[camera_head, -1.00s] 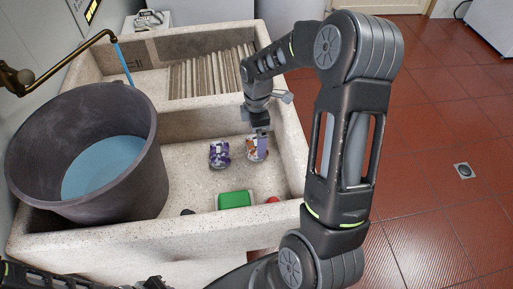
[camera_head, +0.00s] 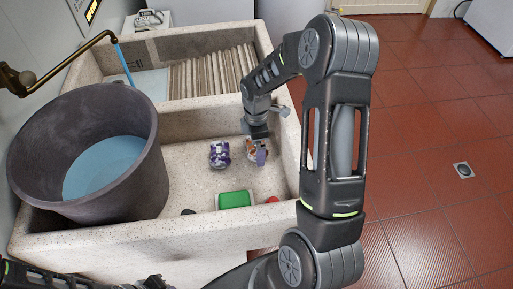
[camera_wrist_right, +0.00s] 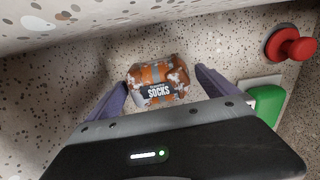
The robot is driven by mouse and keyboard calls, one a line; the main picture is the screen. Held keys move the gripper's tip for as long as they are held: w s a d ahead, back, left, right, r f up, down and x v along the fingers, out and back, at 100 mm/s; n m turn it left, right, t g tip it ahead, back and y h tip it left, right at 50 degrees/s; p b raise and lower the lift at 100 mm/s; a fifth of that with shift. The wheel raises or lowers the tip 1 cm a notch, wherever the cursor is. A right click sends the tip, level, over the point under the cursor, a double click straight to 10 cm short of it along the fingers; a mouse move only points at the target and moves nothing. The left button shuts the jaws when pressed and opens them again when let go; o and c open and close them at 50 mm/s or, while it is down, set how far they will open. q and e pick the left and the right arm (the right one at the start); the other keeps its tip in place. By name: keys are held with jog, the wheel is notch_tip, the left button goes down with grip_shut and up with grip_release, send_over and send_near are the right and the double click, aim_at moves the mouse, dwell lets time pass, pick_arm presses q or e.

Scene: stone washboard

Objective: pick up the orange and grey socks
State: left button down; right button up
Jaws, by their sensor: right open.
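The orange and grey socks (camera_wrist_right: 157,82) lie as a bundle with a dark "SOCKS" label on the stone basin floor, in the middle of the right wrist view. In the head view the socks (camera_head: 251,148) are partly hidden by my right gripper (camera_head: 258,153). In the right wrist view my right gripper (camera_wrist_right: 162,90) is open, with one purple finger on each side of the bundle; I cannot tell whether they touch it. My left arm shows at the bottom left of the head view; its gripper (camera_head: 153,284) is cut off by the frame edge.
A purple sock bundle (camera_head: 219,154) lies just left of the orange one. A green block (camera_head: 235,200) and a red object (camera_head: 273,200) sit nearer in the basin. A large dark bucket of water (camera_head: 140,185) stands at left. Stone basin walls (camera_head: 285,150) enclose the space.

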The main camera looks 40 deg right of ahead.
jog(key=c, duration=1.6)
jog(key=shift+r, duration=0.1)
notch_tip(320, 180, up, 10)
jog(key=shift+f, duration=0.1)
dwell(0.5)
